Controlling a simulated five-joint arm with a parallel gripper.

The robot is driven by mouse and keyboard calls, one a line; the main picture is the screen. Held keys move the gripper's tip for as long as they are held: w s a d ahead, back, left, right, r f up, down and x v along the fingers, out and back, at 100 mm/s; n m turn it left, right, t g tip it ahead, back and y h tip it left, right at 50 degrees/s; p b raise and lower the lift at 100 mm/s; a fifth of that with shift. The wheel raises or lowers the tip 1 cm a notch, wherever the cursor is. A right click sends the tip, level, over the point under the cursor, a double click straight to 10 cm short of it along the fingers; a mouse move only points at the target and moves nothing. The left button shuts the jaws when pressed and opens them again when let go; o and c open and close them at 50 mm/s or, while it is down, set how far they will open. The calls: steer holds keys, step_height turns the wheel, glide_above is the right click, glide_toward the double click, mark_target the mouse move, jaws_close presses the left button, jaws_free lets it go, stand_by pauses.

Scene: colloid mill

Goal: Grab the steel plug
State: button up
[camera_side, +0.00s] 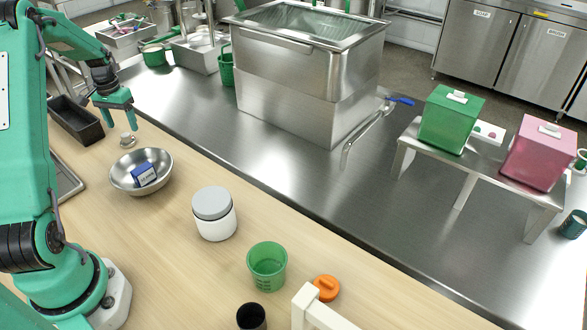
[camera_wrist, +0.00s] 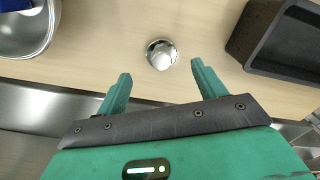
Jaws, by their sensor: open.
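The steel plug (camera_side: 127,140) is a small shiny round piece on the wooden table, just behind the steel bowl in the side view. In the wrist view the plug (camera_wrist: 161,54) lies a little beyond my fingertips, roughly midway between their lines. My gripper (camera_side: 118,103) is above the table, over and slightly to the left of the plug in the side view. In the wrist view my gripper (camera_wrist: 160,73) has its two green fingers wide apart with nothing between them. The plug and fingers look apart.
A steel bowl (camera_side: 117,182) holding a blue box (camera_side: 145,174) stands close to the plug. A black tray (camera_wrist: 272,45) lies on its other side. A white jar (camera_side: 215,220), green cup (camera_side: 267,268) and orange cap (camera_side: 327,288) stand farther along the table. Bare wood surrounds the plug.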

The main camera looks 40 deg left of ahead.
mark_target(125, 135)
steer(key=shift+s+a+f, duration=0.1)
steer(key=shift+f, duration=2.55)
steer(key=c, duration=1.1)
steer(key=shift+r, duration=0.2)
steer(key=shift+r, duration=0.6)
steer(key=r, duration=0.1)
steer(key=d+r, duration=0.1)
steer(key=r, duration=0.1)
steer(key=shift+w+r, duration=0.1)
steer(key=shift+w, duration=0.1)
steer(key=w+d+r, duration=0.1)
steer(key=d+r, duration=0.1)
steer(key=d, duration=0.1)
steer(key=w+d+r, duration=0.1)
steer(key=d+r, duration=0.1)
steer(key=d, duration=0.1)
steer(key=w+d+r, duration=0.1)
steer(key=d+r, duration=0.1)
steer(key=d, duration=0.2)
steer(key=shift+w+r, duration=0.15)
steer(key=shift+w, duration=0.05)
